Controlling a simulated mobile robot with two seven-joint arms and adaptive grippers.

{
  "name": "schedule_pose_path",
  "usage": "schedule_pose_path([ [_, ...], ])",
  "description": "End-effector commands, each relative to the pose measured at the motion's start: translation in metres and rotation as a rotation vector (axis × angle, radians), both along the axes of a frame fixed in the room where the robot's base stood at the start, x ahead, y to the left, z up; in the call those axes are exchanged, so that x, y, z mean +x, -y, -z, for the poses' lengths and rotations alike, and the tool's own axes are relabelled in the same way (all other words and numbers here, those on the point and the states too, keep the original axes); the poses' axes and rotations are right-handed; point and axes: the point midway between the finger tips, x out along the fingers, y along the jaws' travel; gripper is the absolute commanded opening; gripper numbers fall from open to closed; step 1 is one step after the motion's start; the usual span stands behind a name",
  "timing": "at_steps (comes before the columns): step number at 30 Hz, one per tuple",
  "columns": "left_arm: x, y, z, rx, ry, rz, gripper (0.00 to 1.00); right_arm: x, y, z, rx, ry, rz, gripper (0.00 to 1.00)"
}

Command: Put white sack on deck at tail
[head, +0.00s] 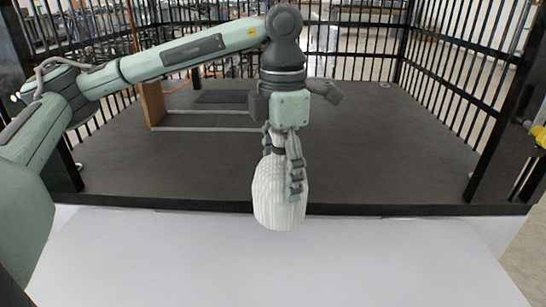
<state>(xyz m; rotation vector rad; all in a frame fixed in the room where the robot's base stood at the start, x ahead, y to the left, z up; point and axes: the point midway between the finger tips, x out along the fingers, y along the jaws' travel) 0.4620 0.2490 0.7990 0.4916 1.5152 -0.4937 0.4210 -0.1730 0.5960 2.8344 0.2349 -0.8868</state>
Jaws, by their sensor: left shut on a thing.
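My left gripper (284,165) comes down from the arm at the left and is shut on the top of the white sack (278,205). The sack hangs upright, ribbed and pale, with its fingers-side partly hidden by the gripper. In the picture it overlaps the front edge of the dark deck (390,150); I cannot tell its exact height or whether it touches anything. The deck is a wide, dark, flat platform inside black bars. My right gripper does not show.
A white surface (130,260) lies in front of the deck. Black barred walls (470,70) and posts bound the deck at the sides and back. A brown panel (151,103) and pale rails (210,128) stand on the deck's left part. The right part of the deck is clear.

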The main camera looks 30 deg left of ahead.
Motion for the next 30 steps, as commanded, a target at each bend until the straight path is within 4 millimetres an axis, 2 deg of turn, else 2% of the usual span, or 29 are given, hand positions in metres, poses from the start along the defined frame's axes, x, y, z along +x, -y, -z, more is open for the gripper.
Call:
schedule_pose_path([
  [5, 0.002, -0.001, -0.001, -0.001, 0.002, 0.0, 0.18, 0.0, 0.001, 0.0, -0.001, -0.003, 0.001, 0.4],
  [8, 0.012, -0.006, -0.002, -0.002, 0.001, -0.002, 0.18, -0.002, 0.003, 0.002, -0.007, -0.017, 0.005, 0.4],
  [24, 0.124, -0.074, -0.003, -0.001, 0.003, -0.003, 0.18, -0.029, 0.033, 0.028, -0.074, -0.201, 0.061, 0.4],
  [30, 0.146, -0.088, -0.002, -0.002, 0.003, 0.0, 0.18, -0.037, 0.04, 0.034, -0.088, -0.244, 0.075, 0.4],
])
